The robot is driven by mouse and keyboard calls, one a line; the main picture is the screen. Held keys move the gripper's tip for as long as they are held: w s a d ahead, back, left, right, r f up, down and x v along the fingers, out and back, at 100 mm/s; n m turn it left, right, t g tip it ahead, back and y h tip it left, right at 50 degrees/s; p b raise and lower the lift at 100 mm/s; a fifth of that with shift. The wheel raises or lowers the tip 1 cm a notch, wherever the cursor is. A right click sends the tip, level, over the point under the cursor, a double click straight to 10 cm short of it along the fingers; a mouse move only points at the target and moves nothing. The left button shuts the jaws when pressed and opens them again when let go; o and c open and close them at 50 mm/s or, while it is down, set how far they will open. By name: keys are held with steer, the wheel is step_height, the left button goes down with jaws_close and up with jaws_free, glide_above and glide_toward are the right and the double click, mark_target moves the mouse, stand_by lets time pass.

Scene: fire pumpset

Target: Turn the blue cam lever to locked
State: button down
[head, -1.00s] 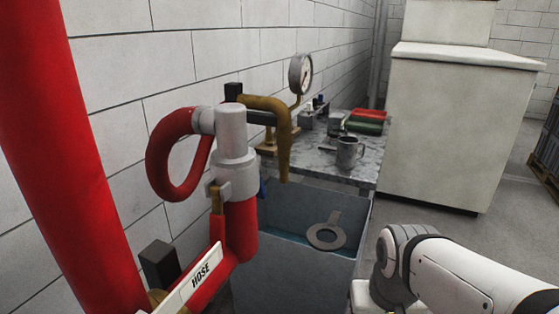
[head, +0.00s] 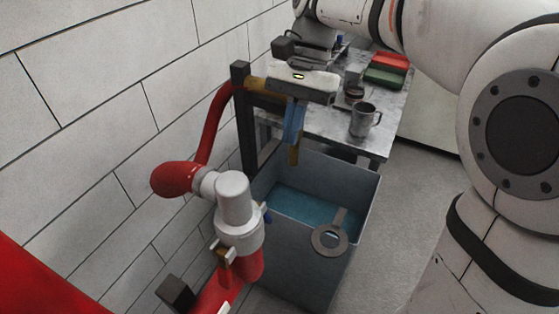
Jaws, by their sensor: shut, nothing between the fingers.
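The blue cam lever (head: 267,213) shows as a small blue piece at the right side of the grey hose coupling (head: 238,225). Most of it is hidden behind the coupling, so I cannot tell its angle. The fingers are shut and empty, apart from the lever.
A metal mug (head: 364,120) and red and green boxes (head: 386,70) stand on the marble table behind. The red hose (head: 212,120) runs along the wall.

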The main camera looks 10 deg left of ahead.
steer(key=s+r+x, duration=0.1)
steer(key=s+x, duration=0.1)
steer(key=x, duration=1)
steer(key=shift+s+a+p, duration=0.3)
steer(key=shift+s+a, duration=0.05)
steer(key=shift+a, duration=0.1)
steer(key=shift+f, duration=0.15)
steer(key=shift+s, duration=0.1)
steer(key=shift+s+a+f+g+y+p, duration=0.15)
steer(key=shift+f+g+y+p, duration=0.1)
steer(key=shift+g+p, duration=0.25)
steer(key=shift+s+f+g+y+p, duration=0.15)
steer(key=shift+f+g+y+p, duration=0.15)
steer(key=shift+g, duration=0.3)
steer(key=shift+r, duration=0.1)
